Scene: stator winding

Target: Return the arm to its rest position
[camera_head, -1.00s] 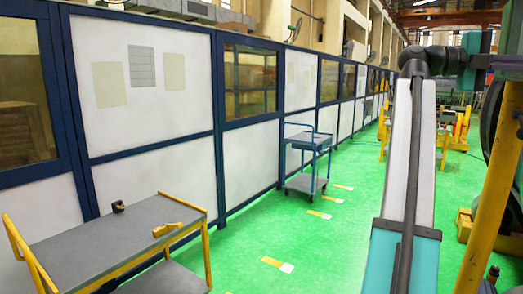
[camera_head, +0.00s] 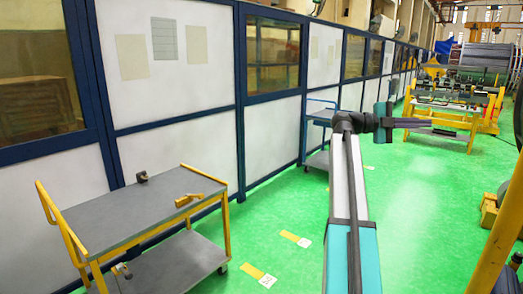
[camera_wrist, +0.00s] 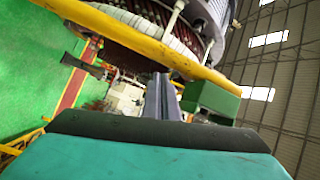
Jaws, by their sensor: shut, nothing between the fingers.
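My arm (camera_head: 350,190) rises from the bottom of the head view, with white and teal links and a black joint at its top. Its forearm reaches to the right from that joint. My gripper (camera_wrist: 163,100) shows in the wrist view as narrow grey fingers close together, shut and empty. Behind the fingers in the wrist view are a yellow rail (camera_wrist: 130,38) and a large stator (camera_wrist: 190,25) with pale windings.
A blue cart (camera_head: 318,158) is partly behind my arm. Yellow machinery (camera_head: 440,110) stands further back. A yellow post (camera_head: 500,235) is close at right.

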